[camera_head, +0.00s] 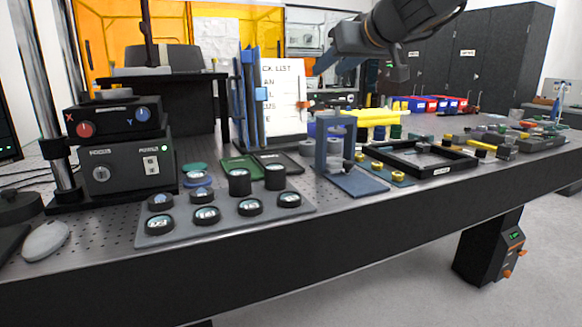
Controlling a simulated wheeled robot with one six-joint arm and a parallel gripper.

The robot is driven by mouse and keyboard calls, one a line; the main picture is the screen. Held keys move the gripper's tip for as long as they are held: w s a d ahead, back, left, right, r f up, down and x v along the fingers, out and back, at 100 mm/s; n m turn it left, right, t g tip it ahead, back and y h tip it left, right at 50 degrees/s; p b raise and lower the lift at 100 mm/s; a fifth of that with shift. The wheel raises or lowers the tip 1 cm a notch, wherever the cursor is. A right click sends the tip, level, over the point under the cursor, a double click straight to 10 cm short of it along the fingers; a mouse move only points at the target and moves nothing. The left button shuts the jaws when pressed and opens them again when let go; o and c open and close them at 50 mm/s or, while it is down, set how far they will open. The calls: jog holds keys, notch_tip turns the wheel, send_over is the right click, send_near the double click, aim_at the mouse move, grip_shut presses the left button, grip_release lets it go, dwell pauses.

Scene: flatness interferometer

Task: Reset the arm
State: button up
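My arm reaches in from the top right edge, above the back of the optical table (290,262). Its dark grey links hang in the air in front of the cabinets. What looks like my gripper (328,62) is a blue-grey end piece pointing down and left, near the right edge of the check-list board (283,105). Its fingers are too small and too turned away to tell whether they are open or shut. I see nothing clearly held. The arm looks clear of the tabletop.
A grey tray (225,228) of round optics stands front left, beside a focus and power control box (125,165). A blue-grey stand (340,160), a black frame (425,172) and several small parts fill the right. Blue uprights (250,100) stand behind.

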jog(key=s+d+f+m+g+h, duration=0.1)
jog(key=s+f+g, duration=0.1)
jog(key=s+f, duration=0.5)
jog(key=s+d+f+m+g+h, duration=0.1)
jog(key=s+d+f+g, duration=0.15)
jog(key=f, duration=0.75)
jog(key=s+f+m+g, duration=0.1)
jog(key=s+f+g, duration=0.25)
jog(key=f, duration=0.55)
jog(key=s+d+f+m+g+h, duration=0.15)
jog(key=s+d+f, duration=0.25)
jog(key=s+f, duration=0.4)
jog(key=s+d+f+m+g+h, duration=0.1)
jog(key=s+d+f+g+h, duration=0.3)
jog(key=s, duration=0.7)
jog(key=a+f+n+y+b, duration=0.35)
jog(key=a+f+b, duration=0.35)
jog(key=a+b, duration=0.35)
jog(key=d+r+m+p, duration=0.1)
jog(key=d+r+p, duration=0.3)
jog(key=p, duration=0.6)
jog(key=d+r+m+h+p, duration=0.1)
jog(key=d+r+p, duration=0.4)
jog(key=p, duration=0.5)
jog(key=shift+s+r+m+t+p, duration=0.35)
jog(key=shift+r+t, duration=0.1)
jog(key=shift+r, duration=0.9)
